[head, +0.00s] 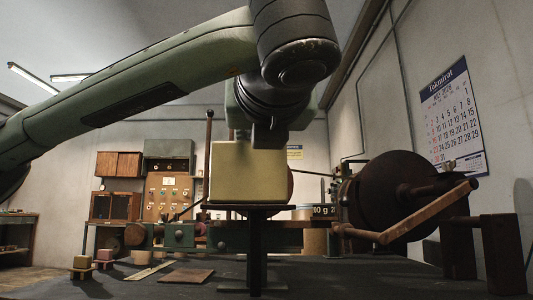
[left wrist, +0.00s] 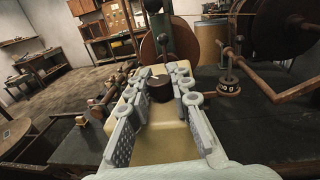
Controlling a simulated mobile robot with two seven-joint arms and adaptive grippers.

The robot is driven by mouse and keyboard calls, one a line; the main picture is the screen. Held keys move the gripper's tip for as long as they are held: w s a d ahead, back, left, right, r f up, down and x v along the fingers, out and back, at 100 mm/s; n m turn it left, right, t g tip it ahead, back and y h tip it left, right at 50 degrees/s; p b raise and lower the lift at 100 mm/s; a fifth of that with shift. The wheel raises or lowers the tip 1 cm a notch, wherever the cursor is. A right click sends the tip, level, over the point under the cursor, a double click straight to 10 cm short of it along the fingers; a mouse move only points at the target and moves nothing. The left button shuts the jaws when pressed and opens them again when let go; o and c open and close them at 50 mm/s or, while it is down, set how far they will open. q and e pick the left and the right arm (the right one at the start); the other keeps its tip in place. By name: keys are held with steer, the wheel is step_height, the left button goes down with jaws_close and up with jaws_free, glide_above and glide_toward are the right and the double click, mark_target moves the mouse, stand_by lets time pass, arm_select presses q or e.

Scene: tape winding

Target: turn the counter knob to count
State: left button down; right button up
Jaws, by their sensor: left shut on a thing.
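The cream counter box (head: 246,178) stands on a dark post in the middle of the head view. In the left wrist view the box (left wrist: 165,135) fills the middle, and the dark round counter knob (left wrist: 160,90) with a pale mark is at its far end. My left gripper (left wrist: 161,76) reaches over the box, with one grey finger on each side of the knob, shut on it. In the head view my left arm comes in from the left and its wrist is above and behind the box; the fingers and the knob are hidden there. My right gripper is not in view.
A large dark reel (head: 392,205) with a wooden crank arm (head: 425,221) stands at the right. A ring-topped weight (left wrist: 229,86) is right of the box. Small blocks (head: 81,262) and a flat brown plate (head: 187,275) lie at the bench's left. A cabinet (head: 170,196) stands behind.

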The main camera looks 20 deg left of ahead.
arm_select(q)
steer(key=n+g+y, duration=0.1)
steer(key=n+y, duration=0.1)
steer(key=y, duration=0.1)
steer(key=n+g+y, duration=0.2)
steer(key=shift+s+r+g+y, duration=0.1)
steer(key=shift+g+y, duration=0.2)
steer(key=shift+y, duration=0.1)
steer(key=shift+n+g+y, duration=1.5)
steer(key=shift+n+g, duration=0.2)
steer(key=shift+g, duration=0.3)
steer(key=shift+f+g, duration=0.2)
steer(key=shift+g, duration=0.1)
steer(key=c, duration=1.3)
jaws_free()
steer(key=shift+c, duration=0.2)
steer(key=shift+r, duration=0.1)
step_height(320, 180, up, 10)
steer(key=shift+f, duration=0.1)
